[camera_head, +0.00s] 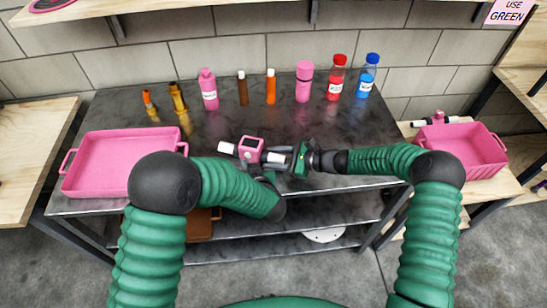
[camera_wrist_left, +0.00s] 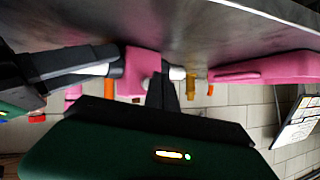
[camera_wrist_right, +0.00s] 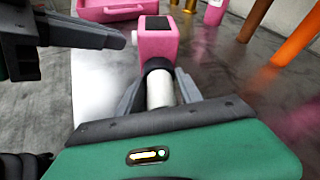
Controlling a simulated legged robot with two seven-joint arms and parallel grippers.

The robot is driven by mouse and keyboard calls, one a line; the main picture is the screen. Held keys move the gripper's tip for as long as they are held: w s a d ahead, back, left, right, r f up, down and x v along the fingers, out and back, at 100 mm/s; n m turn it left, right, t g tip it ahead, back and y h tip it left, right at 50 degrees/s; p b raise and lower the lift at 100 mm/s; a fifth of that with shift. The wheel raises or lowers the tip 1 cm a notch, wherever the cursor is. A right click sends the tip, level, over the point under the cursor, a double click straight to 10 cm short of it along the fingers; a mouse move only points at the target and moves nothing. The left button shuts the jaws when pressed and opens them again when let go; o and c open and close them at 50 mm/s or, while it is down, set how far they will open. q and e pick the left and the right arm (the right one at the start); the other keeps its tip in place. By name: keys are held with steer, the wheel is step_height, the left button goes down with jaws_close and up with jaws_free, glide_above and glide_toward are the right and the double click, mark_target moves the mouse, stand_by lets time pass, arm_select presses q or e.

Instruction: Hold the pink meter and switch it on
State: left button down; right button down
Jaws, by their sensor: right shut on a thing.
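The pink meter (camera_head: 250,149) is a boxy pink block with a white cylinder on each side, held above the table's front part. My right gripper (camera_head: 297,158) is shut on the white cylinder on its right side. The right wrist view shows this cylinder (camera_wrist_right: 160,88) between the fingers and a dark panel on the pink body (camera_wrist_right: 165,40). My left gripper (camera_wrist_left: 162,82) is shut and empty, its fingertips together close to the meter's pink body (camera_wrist_left: 141,68). Whether they touch it I cannot tell. In the head view my left arm partly hides this gripper.
The dark table (camera_head: 330,125) has several bottles along its back, including a red-capped one (camera_head: 336,80) and a blue-capped one (camera_head: 368,77). A pink tray (camera_head: 90,180) lies at the left. A pink bin (camera_head: 480,155) stands on a wooden side table at the right.

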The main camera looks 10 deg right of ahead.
arm_select(q)
steer(key=shift+w, duration=0.1)
steer(key=shift+w+d+r, duration=0.1)
steer(key=shift+w, duration=0.2)
steer(key=shift+w+d, duration=0.1)
steer(key=shift+w, duration=0.05)
stand_by(0.4)
steer(key=shift+s+a, duration=0.3)
steer(key=shift+s, duration=0.3)
steer(key=shift+s+a, duration=0.4)
steer(key=shift+s, duration=0.55)
steer(key=shift+s+a, duration=0.35)
steer(key=shift+s, duration=0.55)
steer(key=shift+s+a, duration=0.4)
steer(key=shift+s, duration=0.55)
arm_select(e)
steer(key=c, duration=0.7)
jaws_free()
